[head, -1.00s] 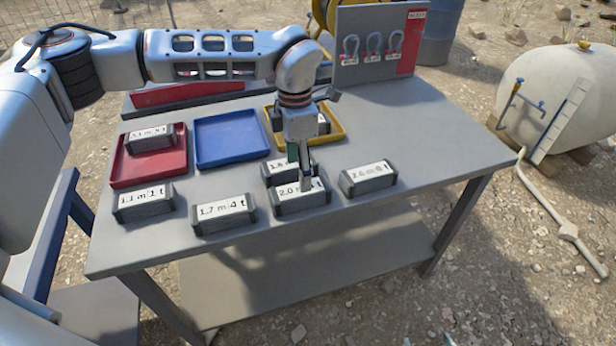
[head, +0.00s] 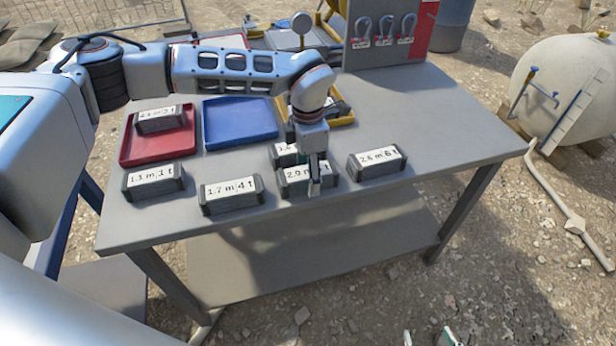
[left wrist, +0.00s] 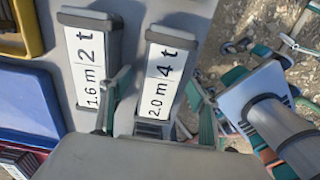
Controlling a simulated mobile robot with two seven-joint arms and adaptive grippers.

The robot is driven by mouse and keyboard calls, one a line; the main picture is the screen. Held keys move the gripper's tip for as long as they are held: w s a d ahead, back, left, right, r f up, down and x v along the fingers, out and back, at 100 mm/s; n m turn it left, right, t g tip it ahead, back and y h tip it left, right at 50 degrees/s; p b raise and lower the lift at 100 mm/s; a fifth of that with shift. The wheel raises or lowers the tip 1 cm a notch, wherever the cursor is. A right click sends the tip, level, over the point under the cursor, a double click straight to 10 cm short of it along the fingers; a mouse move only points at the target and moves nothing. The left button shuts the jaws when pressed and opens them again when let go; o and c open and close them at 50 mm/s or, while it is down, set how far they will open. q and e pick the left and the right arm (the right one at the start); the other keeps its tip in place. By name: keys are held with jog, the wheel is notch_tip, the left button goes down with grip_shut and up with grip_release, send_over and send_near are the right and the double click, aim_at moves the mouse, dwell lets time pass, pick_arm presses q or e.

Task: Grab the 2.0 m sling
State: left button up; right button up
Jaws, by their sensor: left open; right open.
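The 2.0 m sling is a dark grey block with a white label reading 2.0 m (head: 292,190), in the front row on the grey table. In the left wrist view the 2.0 m 4 t block (left wrist: 163,70) lies between my left gripper's fingers (left wrist: 160,88), with gaps not clear. In the head view my left gripper (head: 314,187) points down over this block, is open, and covers part of its label. My right gripper (head: 428,338) shows only its spread fingertips at the bottom edge, open and away from the table.
The 1.6 m 2 t block (left wrist: 88,60) sits close behind. Blocks labelled 1.7 m 4 t (head: 231,194), 1.1 m 1 t (head: 154,181) and apparently 2.6 m 6 t (head: 377,162) flank it. Red (head: 126,155), blue (head: 240,122) and yellow (head: 345,119) trays stand behind. The table's right end is clear.

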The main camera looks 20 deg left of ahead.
pick_arm(q)
jog(key=c, duration=1.5)
jog(key=shift+r, duration=0.15)
